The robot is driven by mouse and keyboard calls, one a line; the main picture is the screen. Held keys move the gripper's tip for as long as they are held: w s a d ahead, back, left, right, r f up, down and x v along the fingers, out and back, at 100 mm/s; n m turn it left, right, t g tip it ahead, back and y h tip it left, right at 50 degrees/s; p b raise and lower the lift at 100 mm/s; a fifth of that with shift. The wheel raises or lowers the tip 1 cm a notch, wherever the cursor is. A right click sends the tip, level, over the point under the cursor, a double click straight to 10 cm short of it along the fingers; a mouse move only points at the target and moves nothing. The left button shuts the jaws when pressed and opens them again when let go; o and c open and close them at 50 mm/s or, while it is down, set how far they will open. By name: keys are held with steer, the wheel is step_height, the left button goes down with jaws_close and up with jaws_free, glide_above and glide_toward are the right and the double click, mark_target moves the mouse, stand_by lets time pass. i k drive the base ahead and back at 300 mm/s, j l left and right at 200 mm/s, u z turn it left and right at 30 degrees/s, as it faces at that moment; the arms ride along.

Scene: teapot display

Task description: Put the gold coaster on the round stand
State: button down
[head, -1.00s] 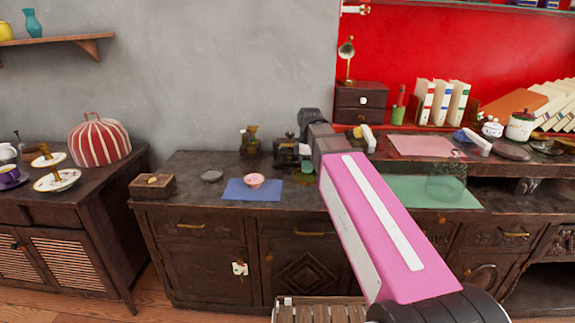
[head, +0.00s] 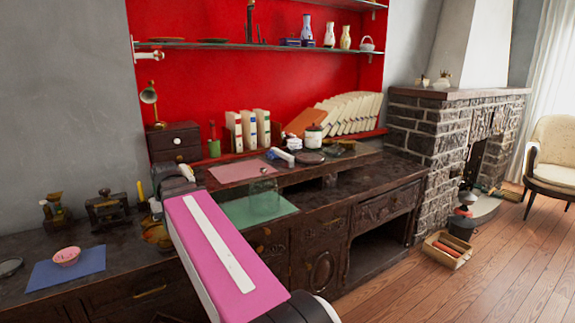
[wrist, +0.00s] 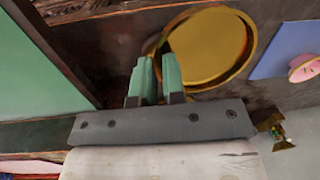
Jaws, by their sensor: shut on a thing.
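In the wrist view my gripper (wrist: 157,65) has its two green fingers close together on the near rim of the gold coaster (wrist: 208,45), a shallow round dish with a raised edge. In the head view part of the gold coaster (head: 155,233) shows beside my pink arm, over the dark counter; my fingers are hidden there. A flat grey round piece (head: 10,267) lies on the counter at the far left, and a dark round piece (head: 309,157) lies on the raised shelf. I cannot tell which thing is the round stand.
A dark metal device (head: 107,208) stands behind. A green mat (head: 228,212) and a pink mat (head: 228,172) lie to the right. A brick fireplace (head: 415,130) stands beyond the counter.

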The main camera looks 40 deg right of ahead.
mark_target(310, 157)
steer(key=u, duration=0.4)
steer(key=k+u, duration=0.15)
steer(key=u, duration=0.25)
steer(key=k+u, duration=0.1)
steer(key=u, duration=0.25)
steer(key=k+l+u, duration=0.1)
steer(key=u, duration=0.35)
steer(key=k+u, duration=0.15)
steer(key=u, duration=0.3)
steer(key=k+l+u, duration=0.1)
steer(key=u, duration=0.3)
steer(key=k+u, duration=0.35)
steer(key=k, duration=0.3)
steer(key=k+z, duration=0.15)
steer(key=k, duration=0.3)
steer(key=z, duration=0.45)
steer(key=k+z, duration=0.1)
steer(key=z, duration=0.35)
steer(key=l+z, duration=0.1)
steer(key=z, duration=0.35)
steer(key=k+l+z, duration=0.1)
steer(key=z, duration=0.35)
steer(key=l+z, duration=0.1)
steer(key=z, duration=0.8)
steer(key=l, duration=0.1)
